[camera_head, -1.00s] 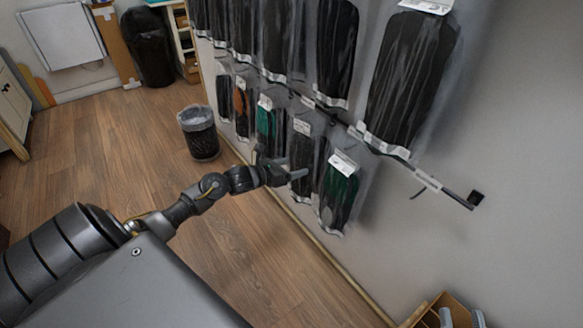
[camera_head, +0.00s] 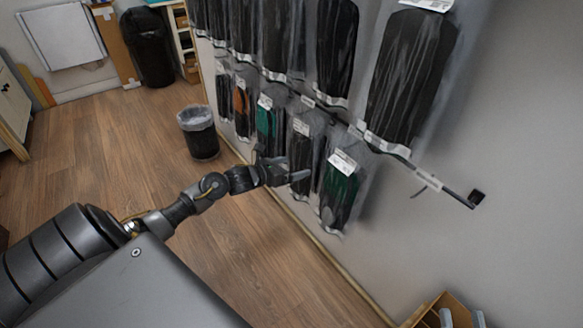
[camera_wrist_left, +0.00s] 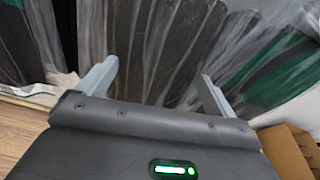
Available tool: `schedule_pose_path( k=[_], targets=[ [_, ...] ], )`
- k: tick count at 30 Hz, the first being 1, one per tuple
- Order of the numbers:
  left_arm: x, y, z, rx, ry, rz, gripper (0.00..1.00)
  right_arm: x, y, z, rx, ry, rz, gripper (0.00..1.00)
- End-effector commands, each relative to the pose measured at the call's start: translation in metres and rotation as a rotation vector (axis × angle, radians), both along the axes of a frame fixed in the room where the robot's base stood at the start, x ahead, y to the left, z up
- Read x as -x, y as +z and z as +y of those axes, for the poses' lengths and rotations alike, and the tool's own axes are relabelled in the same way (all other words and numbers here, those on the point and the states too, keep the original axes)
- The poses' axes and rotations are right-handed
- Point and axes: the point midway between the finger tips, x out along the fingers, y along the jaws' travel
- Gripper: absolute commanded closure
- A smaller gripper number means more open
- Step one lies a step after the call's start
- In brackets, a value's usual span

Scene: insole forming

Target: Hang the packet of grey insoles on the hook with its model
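My left gripper (camera_head: 296,169) reaches in front of the lower row of hanging packets, beside a dark grey packet (camera_head: 302,143) with a white tag. In the left wrist view my left gripper (camera_wrist_left: 157,72) has its fingers wide apart, with grey packet film (camera_wrist_left: 150,45) beyond and between them; I see nothing clamped. A green packet (camera_head: 340,188) hangs to the right, and another green packet (camera_head: 265,122) to the left. A bare hook (camera_head: 419,191) with a label sits near the right end of the rail (camera_head: 452,196). My right gripper is not in view.
Large black packets (camera_head: 408,80) hang in the row above. An orange packet (camera_head: 241,105) hangs further left. A waste bin (camera_head: 199,140) stands on the floor near the wall. A cardboard box (camera_head: 440,304) is at the lower right. The wall right of the rail is clear.

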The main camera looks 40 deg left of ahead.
Motion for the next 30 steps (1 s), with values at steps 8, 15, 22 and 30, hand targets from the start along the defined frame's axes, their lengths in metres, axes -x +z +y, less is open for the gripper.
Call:
schedule_pose_path(
  k=[8,15,22,30],
  targets=[
    [0.000,-0.001,0.000,-0.001,0.000,0.002,0.01,0.000,0.000,0.000,0.000,0.000,-0.001,0.64],
    [0.000,-0.001,0.000,0.000,0.000,0.001,0.01,0.005,0.015,0.004,-0.038,0.020,-0.068,0.64],
    [0.044,0.011,0.014,-0.005,-0.002,0.006,0.01,-0.004,-0.004,-0.005,0.034,-0.021,0.065,0.64],
    [0.086,0.021,0.027,-0.001,-0.001,0.004,0.01,-0.010,-0.032,-0.019,0.111,-0.069,0.222,0.64]
  ],
)
